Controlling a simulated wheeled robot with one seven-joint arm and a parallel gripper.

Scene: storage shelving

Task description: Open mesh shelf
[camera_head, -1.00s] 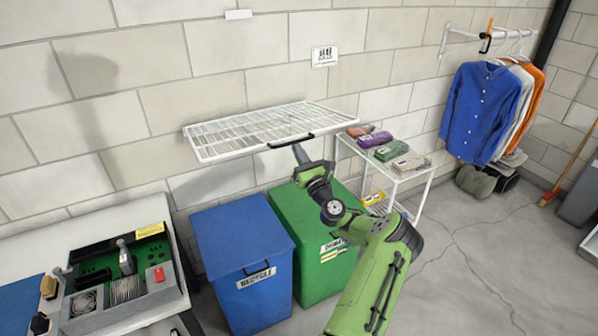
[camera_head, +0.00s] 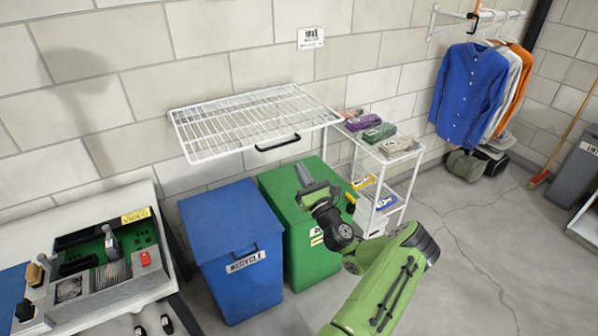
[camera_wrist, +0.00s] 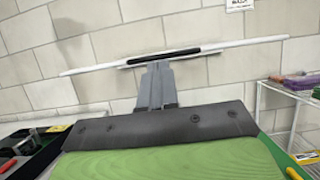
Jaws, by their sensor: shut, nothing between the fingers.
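The white mesh shelf (camera_head: 235,118) juts out from the block wall in the head view, roughly level. My gripper (camera_head: 304,174) is shut and empty, below and in front of the handle in the head view. In the wrist view my gripper (camera_wrist: 156,68) points at the handle, its tips just below it in the picture. Contact cannot be told there; the head view shows a gap.
A blue bin (camera_head: 228,225) and a green bin (camera_head: 292,215) stand under the shelf. A white rack (camera_head: 398,158) with folded cloths is to the right. Open floor (camera_head: 470,230) lies at right.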

